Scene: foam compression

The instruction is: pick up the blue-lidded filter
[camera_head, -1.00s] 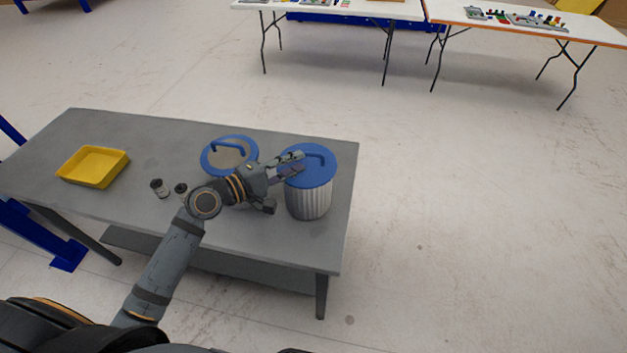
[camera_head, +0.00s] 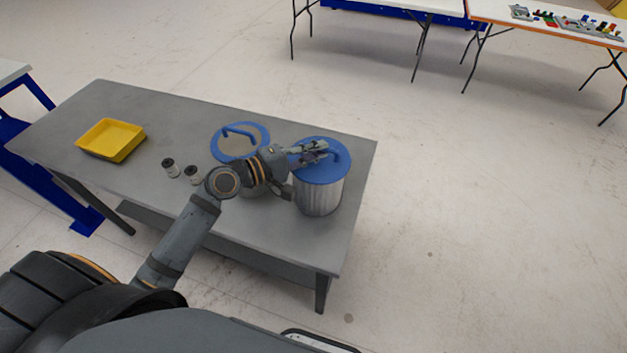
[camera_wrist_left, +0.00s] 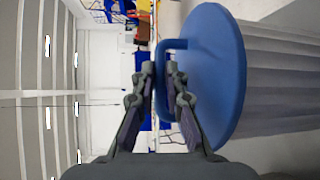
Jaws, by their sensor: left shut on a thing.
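The blue-lidded filter (camera_head: 318,195) is a pale pleated cylinder with a solid blue lid and a blue handle, upright near the right end of the grey table (camera_head: 200,110). My left gripper (camera_head: 322,148) is shut on its lid handle; the left wrist view shows the handle (camera_wrist_left: 162,85) between the fingers, with the blue lid (camera_wrist_left: 215,75) close beside them. I cannot tell whether the filter's base touches the table. A second filter (camera_head: 238,145), with a blue rim, blue handle and grey-brown centre, stands to its left, partly hidden by my arm. My right gripper is not in view.
A yellow tray (camera_head: 112,139) lies at the table's left end. Two small dark-topped cylinders (camera_head: 171,168) stand between it and my arm. White tables with small parts (camera_head: 565,20) stand farther back. The floor right of the grey table is clear.

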